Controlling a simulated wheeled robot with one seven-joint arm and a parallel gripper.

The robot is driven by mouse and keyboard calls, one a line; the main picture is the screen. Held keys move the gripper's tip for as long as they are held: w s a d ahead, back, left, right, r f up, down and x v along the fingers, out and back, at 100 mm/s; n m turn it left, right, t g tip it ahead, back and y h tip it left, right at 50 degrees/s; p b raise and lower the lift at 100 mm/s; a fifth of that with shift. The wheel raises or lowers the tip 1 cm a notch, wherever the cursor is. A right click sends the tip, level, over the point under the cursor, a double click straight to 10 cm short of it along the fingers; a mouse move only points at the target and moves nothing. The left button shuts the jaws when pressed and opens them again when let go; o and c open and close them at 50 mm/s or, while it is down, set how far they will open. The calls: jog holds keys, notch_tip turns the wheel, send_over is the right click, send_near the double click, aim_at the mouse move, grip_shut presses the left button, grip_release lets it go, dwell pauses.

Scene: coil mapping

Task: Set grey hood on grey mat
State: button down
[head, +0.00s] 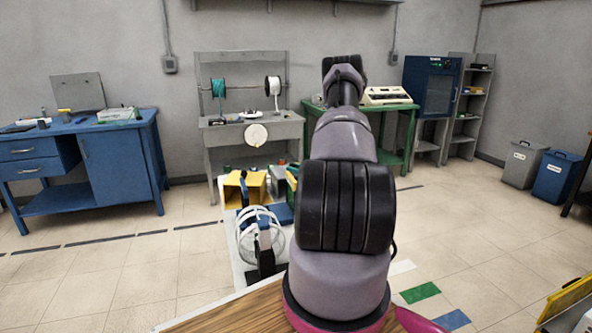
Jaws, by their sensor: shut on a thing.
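I cannot pick out a grey hood or a grey mat in the head view. My arm rises through the middle of the picture and hides part of the worktable behind it. On the visible left part of the white worktable (240,270) stand a yellow open box (246,188) and a white wire coil (261,232) around an upright stand with a dark base.
A blue workbench (120,155) stands at the left. A grey bench (255,133) with wire spools and a green table (402,148) stand at the back wall. Bins (522,164) (557,176) stand at the right. The tiled floor at left is clear.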

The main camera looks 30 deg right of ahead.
jog(key=c, duration=0.6)
grip_release()
jog(key=shift+f, duration=0.15)
jog(key=shift+o, duration=0.2)
